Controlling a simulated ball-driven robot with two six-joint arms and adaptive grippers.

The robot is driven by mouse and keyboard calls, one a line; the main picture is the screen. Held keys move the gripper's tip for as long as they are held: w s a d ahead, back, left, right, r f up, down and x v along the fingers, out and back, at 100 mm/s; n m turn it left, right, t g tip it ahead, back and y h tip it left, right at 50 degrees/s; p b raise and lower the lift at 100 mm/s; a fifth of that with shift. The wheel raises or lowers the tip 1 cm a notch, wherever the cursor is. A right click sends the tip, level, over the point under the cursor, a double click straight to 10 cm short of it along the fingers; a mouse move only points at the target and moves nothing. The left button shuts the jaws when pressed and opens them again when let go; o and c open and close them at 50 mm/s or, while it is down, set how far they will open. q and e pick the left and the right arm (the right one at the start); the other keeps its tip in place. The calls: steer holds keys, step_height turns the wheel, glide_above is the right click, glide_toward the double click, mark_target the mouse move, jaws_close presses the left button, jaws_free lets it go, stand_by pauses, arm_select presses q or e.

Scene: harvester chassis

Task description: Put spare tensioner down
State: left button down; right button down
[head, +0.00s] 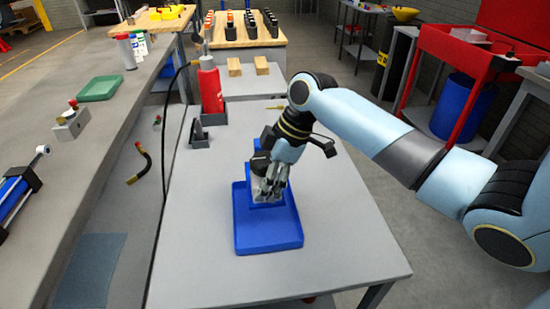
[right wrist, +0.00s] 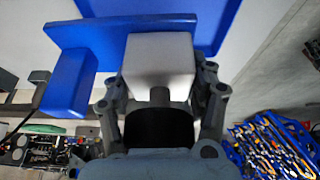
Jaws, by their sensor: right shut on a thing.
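My right gripper (head: 268,190) reaches in from the right in the head view, pointing down over the far part of a blue tray (head: 270,236) on the grey table. It is shut on the spare tensioner, whose light grey block (right wrist: 160,60) sits between the fingers in the right wrist view (right wrist: 160,105). A blue bar with a blue end block (right wrist: 68,82) lies against that grey block. Whether the tensioner touches the tray floor I cannot tell. The near part of the tray is empty. My left gripper is not in view.
A red bottle (head: 210,88) and a small dark grey holder (head: 199,136) stand behind the tray on the table. The table (head: 345,240) is bare right of and in front of the tray. A long bench (head: 100,135) with a green tray (head: 100,88) runs along the left.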

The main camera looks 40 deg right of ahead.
mark_target(251, 207)
steer(key=a+f, duration=0.1)
steer(key=s+a, duration=0.1)
steer(key=a, duration=0.1)
steer(key=a+f, duration=0.1)
steer(key=shift+s+a+f+p, duration=0.2)
steer(key=shift+s+f+p, duration=0.05)
steer(key=shift+f+p, duration=0.05)
steer(key=shift+f, duration=2.05)
steer(key=shift+f, duration=0.1)
steer(key=c, duration=0.7)
jaws_free()
steer(key=shift+s, duration=0.15)
steer(key=v, duration=1.2)
steer(key=shift+a+p, duration=0.1)
steer(key=shift+p, duration=0.25)
